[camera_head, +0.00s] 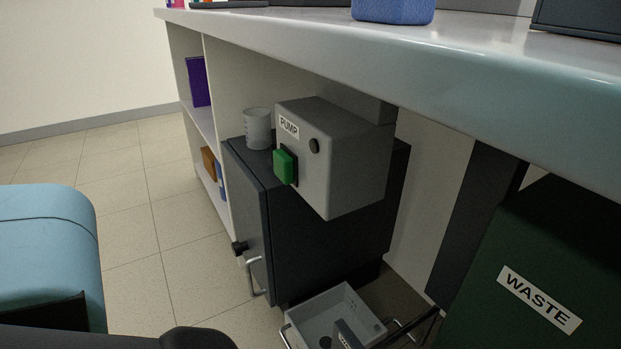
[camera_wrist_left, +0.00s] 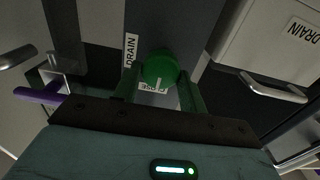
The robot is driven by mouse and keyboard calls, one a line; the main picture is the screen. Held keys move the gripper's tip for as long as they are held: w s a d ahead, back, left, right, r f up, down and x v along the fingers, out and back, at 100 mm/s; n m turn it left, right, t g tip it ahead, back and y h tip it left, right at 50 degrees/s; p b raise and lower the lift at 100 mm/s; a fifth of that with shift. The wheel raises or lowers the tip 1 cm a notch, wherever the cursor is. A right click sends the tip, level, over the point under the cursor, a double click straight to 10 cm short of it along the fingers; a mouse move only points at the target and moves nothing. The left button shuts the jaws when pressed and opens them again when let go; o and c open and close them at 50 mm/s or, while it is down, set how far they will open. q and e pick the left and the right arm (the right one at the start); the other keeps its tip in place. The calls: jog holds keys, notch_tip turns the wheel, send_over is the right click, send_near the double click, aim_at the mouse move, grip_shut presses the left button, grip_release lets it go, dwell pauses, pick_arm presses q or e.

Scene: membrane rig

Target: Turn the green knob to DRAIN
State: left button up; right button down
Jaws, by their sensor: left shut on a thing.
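In the left wrist view, the round green knob (camera_wrist_left: 160,65) sits on a grey panel between the two fingers of my left gripper (camera_wrist_left: 160,76), which is shut on it. A pale line on the knob points down in the picture, toward a small white label (camera_wrist_left: 152,88) that is partly hidden and hard to read. A white DRAIN label (camera_wrist_left: 131,50) is on the panel to the left of the knob. The head view shows neither the knob nor my left gripper. My right gripper is in neither view.
In the left wrist view, a light box with another DRAIN label (camera_wrist_left: 302,32) and a handle is at right; a purple bar (camera_wrist_left: 40,95) is at left. The head view shows a grey PUMP box (camera_head: 345,160), a dark cabinet (camera_head: 335,225) and a WASTE bin (camera_head: 560,255) under the counter.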

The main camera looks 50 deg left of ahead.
pick_arm(q)
jog(key=m, duration=0.3)
jog(key=shift+w+a+m, duration=0.1)
jog(key=shift+m, duration=0.2)
dwell(0.3)
jog(key=shift+a+r+m, duration=0.1)
jog(key=shift+a+m, duration=0.05)
jog(key=shift+m, duration=1.55)
